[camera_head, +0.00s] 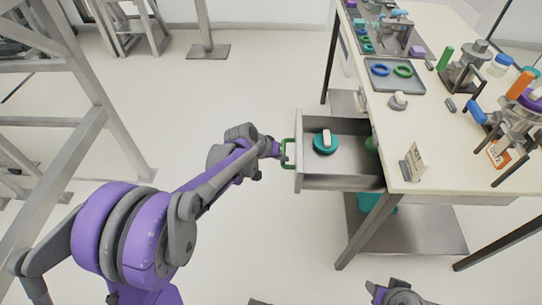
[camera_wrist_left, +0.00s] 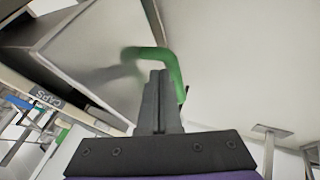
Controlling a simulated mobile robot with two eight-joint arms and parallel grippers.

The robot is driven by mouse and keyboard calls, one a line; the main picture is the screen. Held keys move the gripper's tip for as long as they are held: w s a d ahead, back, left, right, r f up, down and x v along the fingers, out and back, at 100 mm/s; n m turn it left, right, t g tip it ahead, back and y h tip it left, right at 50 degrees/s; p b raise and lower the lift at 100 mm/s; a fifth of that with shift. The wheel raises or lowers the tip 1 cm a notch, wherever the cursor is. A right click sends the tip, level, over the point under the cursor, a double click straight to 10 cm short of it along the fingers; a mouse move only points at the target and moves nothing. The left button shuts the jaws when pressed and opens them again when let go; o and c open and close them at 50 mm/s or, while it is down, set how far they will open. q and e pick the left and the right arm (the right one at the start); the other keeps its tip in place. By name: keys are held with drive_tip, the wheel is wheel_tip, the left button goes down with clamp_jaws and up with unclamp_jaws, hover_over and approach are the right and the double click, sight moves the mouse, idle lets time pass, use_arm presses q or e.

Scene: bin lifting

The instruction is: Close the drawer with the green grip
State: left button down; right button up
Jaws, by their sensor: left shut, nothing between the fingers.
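The drawer (camera_head: 340,182) stands pulled out from the left side of the workbench in the head view. A teal round object with a white top (camera_head: 325,143) lies inside it. The green grip (camera_head: 286,154) is on the drawer's left-facing front. My left gripper (camera_head: 278,150) is shut and empty, with its tips at the grip. In the left wrist view the shut fingers (camera_wrist_left: 160,85) overlap the green grip (camera_wrist_left: 165,58), which arches around their tips; I cannot tell whether they touch it. Part of my right arm shows at the bottom of the head view; its fingers are not visible.
The workbench (camera_head: 430,120) carries a grey tray with rings (camera_head: 395,75), a small sign card (camera_head: 412,162) and several devices. A lower shelf (camera_head: 420,235) lies beneath it. A metal frame (camera_head: 85,120) stands at the left. The floor left of the drawer is clear.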

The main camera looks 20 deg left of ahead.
use_arm(q)
drive_tip(key=shift+w+d, duration=0.15)
drive_tip(key=shift+d, duration=0.35)
hover_over(364, 173)
drive_tip(key=shift+d, duration=0.1)
idle(0.4)
idle(0.4)
